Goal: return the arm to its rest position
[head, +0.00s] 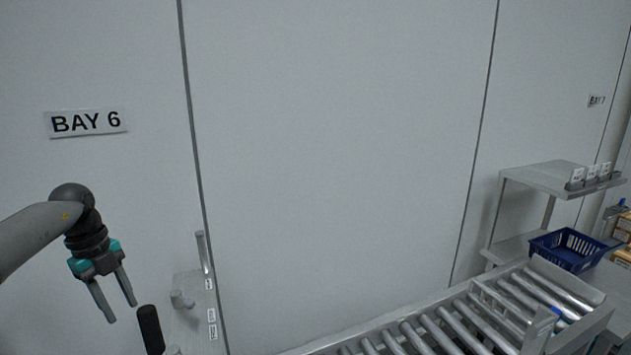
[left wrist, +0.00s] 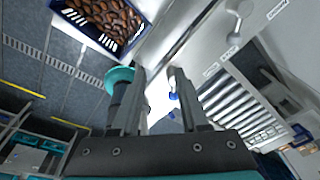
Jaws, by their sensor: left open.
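My left gripper (head: 120,308) hangs from the arm that comes in at the left of the head view, with its fingers pointing down. It is open, and nothing shows between its fingers there. In the left wrist view its two fingers (left wrist: 160,100) reach up from the dark palm, spread apart. A black upright object (head: 151,330) stands just right of and below the fingertips in the head view; I cannot tell what it is. My right gripper is not in view.
A roller conveyor (head: 420,335) runs along the lower right. A blue basket (head: 568,250) sits by a metal shelf (head: 550,178). A grey wall with a BAY 6 sign (head: 87,122) stands behind. A crate of dates (left wrist: 142,18) shows in the left wrist view.

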